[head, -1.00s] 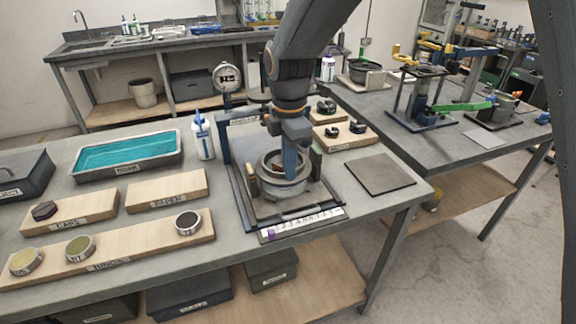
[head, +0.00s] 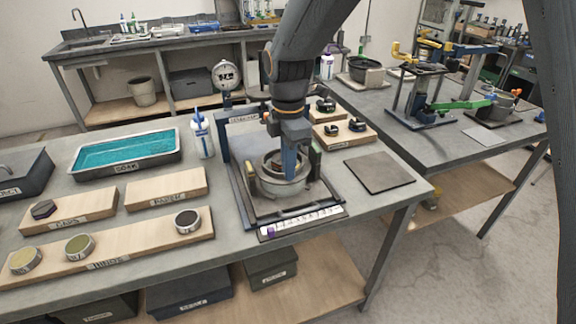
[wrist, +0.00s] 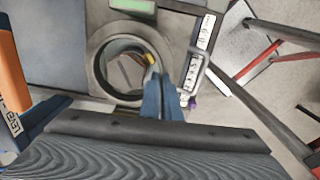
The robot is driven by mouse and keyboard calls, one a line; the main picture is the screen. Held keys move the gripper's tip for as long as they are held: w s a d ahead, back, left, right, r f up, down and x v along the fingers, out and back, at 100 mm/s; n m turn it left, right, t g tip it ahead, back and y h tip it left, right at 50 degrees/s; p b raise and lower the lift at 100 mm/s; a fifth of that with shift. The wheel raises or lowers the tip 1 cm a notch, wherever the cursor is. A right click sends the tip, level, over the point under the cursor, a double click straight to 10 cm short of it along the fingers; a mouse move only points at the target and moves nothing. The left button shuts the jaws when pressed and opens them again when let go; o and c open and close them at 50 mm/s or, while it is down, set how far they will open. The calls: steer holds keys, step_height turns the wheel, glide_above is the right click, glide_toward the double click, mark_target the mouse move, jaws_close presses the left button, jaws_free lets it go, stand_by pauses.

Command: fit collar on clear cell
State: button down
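A grey round ring-shaped body (head: 285,190) sits in the middle of the square frame (head: 240,205), between two upright blocks. It also shows in the wrist view as a thick grey ring (wrist: 98,70) around a dark opening. I cannot tell collar from cell, and no clear part can be made out. My gripper (head: 290,176) points down, its blue fingers at the ring. In the wrist view the fingers (wrist: 155,82) are close together at the ring's right rim. Whether they hold the rim is hidden. A small yellow piece (wrist: 152,60) shows beside the fingertips.
Left are a teal-filled tray (head: 172,161) and wooden boards (head: 140,250) with discs. A white marked strip (head: 300,222) lies in front. A flat grey plate (head: 380,172) lies right.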

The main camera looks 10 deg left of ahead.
steer(key=c, duration=1.9)
jaws_free()
steer(key=shift+r, duration=0.1)
step_height(320, 180, up, 7)
steer(key=shift+r+b, duration=0.1)
steer(key=shift+b, duration=0.7)
steer(key=s+d+f+m, duration=0.3)
steer(key=s+d+m, duration=0.1)
steer(key=d+m, duration=0.4)
steer(key=s+d+f+m, duration=0.4)
steer(key=d+m, duration=0.4)
steer(key=d, duration=0.4)
steer(key=s+d+f+m, duration=0.4)
steer(key=d+m, duration=0.4)
steer(key=d, duration=0.2)
steer(key=shift+s+d+m+t, duration=0.1)
steer(key=shift+d+m+t, duration=0.25)
steer(key=shift+m+t, duration=0.05)
